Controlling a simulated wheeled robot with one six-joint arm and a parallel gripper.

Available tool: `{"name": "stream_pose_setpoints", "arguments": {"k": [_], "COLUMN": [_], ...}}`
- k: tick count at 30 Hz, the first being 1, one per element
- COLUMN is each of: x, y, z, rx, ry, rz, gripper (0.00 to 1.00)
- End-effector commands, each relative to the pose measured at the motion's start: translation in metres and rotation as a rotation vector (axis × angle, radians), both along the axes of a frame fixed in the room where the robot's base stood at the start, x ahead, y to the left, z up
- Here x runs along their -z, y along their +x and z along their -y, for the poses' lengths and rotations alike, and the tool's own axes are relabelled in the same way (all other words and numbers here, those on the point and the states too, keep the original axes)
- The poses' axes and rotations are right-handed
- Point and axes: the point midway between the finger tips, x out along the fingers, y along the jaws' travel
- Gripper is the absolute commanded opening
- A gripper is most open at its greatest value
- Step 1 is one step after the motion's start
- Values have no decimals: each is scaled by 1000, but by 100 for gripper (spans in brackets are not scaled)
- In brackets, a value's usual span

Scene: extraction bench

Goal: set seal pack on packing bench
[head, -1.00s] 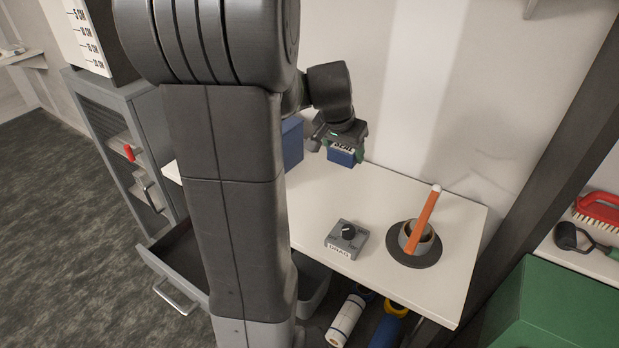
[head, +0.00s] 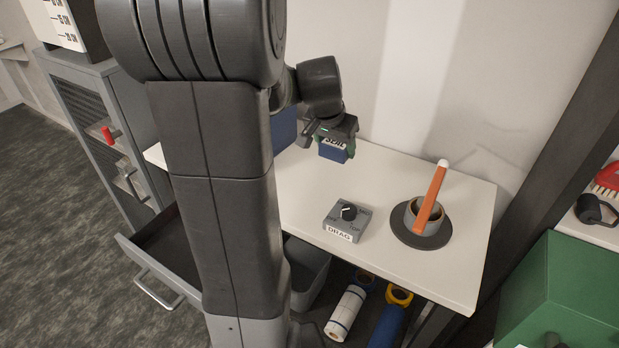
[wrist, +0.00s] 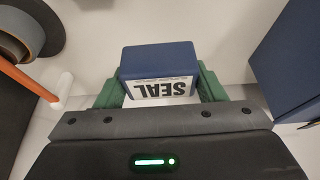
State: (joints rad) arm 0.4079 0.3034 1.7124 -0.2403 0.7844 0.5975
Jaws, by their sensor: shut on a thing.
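The seal pack (head: 333,151) is a small blue box with a white label. In the wrist view the seal pack (wrist: 158,62) shows the word SEAL upside down, between two green fingers. My gripper (head: 336,141) is shut on it, near the back of the white bench (head: 390,186). I cannot tell whether the pack touches the bench top or hangs just above it. No label in view tells me whether this bench is the packing bench.
A grey DRAG dial box (head: 346,222) and a grey cup with an orange stick (head: 431,203) on a dark disc (head: 422,238) stand on the bench. A blue box (head: 284,128) is left of my gripper. An open drawer (head: 165,258) juts out at left. Rolls lie below.

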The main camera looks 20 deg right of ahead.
Motion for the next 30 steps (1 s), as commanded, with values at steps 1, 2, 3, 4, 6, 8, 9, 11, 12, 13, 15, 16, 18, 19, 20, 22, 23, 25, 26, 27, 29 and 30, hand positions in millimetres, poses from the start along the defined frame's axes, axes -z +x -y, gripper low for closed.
{"name": "stream_pose_setpoints", "arguments": {"k": [1, 2, 3, 4, 6, 8, 9, 11, 12, 13, 15, 16, 18, 19, 20, 22, 23, 25, 26, 27, 29, 30], "x": [10, 11, 13, 15, 23, 34, 41, 53, 59, 64, 71, 73, 79, 84, 88, 99, 103, 110, 111, 112, 112, 112], "y": [0, 0, 0, 0, 0, -1, -1, -1, -1, -1, 0, 0, 0, -1, -1, -1, -1, 0, 0, 0, 0, 0], "z": [0, 0, 0, 0, 0, 0, 0, 0, 0, 0, 0, 0, 0, 0, 0, 0, 0, 0, 0, 0, 0, 0], "rx": [0, 0, 0, 0, 0, -1, -1, 0, -1, -1, 0, 0, -1, -1, -1, 0, 0, 0, 0, 0, 0, 0], "ry": [-1, -1, -1, 0, 1, 1, 2, 2, 1, 1, 1, 1, 1, 1, 1, 2, 2, 1, 1, 1, 1, 1], "rz": [1, 1, 1, 0, -4, -5, -5, -5, -5, -5, -2, -2, -2, -3, -5, -4, -4, -2, -1, 1, 1, 1], "gripper": [40, 40, 40, 40, 40, 40, 40, 40, 40, 40, 40, 40, 40, 40, 40, 40, 40, 40, 40, 40, 40, 40]}}
